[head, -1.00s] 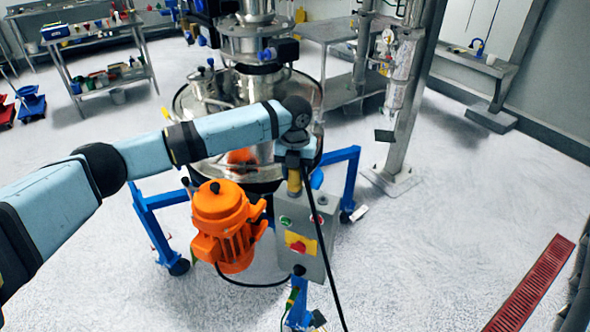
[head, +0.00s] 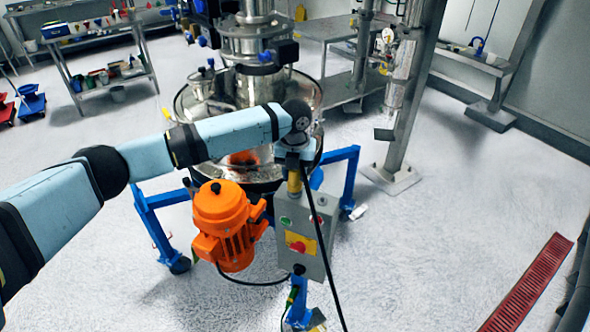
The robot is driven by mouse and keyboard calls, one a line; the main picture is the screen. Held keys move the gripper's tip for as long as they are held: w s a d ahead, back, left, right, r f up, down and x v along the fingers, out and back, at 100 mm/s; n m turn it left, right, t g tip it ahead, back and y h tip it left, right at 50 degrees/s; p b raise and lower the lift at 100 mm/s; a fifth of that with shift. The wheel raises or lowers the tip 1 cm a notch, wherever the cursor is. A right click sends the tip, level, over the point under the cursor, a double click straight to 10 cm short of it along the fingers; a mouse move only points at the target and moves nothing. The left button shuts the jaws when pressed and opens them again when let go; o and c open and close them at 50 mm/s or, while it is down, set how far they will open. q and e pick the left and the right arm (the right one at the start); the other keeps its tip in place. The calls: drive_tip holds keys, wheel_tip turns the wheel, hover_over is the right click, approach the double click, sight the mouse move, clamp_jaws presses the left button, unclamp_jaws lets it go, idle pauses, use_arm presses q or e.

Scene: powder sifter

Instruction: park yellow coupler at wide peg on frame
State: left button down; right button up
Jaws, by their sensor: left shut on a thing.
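The yellow coupler (head: 294,183) hangs below my left gripper (head: 294,163), at the upper left corner of the grey control box. My left gripper points down and is shut on the coupler. A black cable runs down from near the gripper, in front of the box. The blue frame (head: 148,222) stands around the sifter, with one leg at the left and one at the right. I cannot make out the wide peg; my arm and gripper cover part of the frame. My right gripper is not in view.
The steel sifter (head: 262,88) stands behind my left arm. The orange motor (head: 224,228) is left of the control box (head: 318,255). A steel post (head: 400,125) stands to the right. The floor at the right is free up to a red grate (head: 528,285).

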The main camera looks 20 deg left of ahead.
use_arm(q)
drive_tip(key=shift+f, duration=0.65)
idle(0.5)
drive_tip(key=c, duration=0.7)
unclamp_jaws()
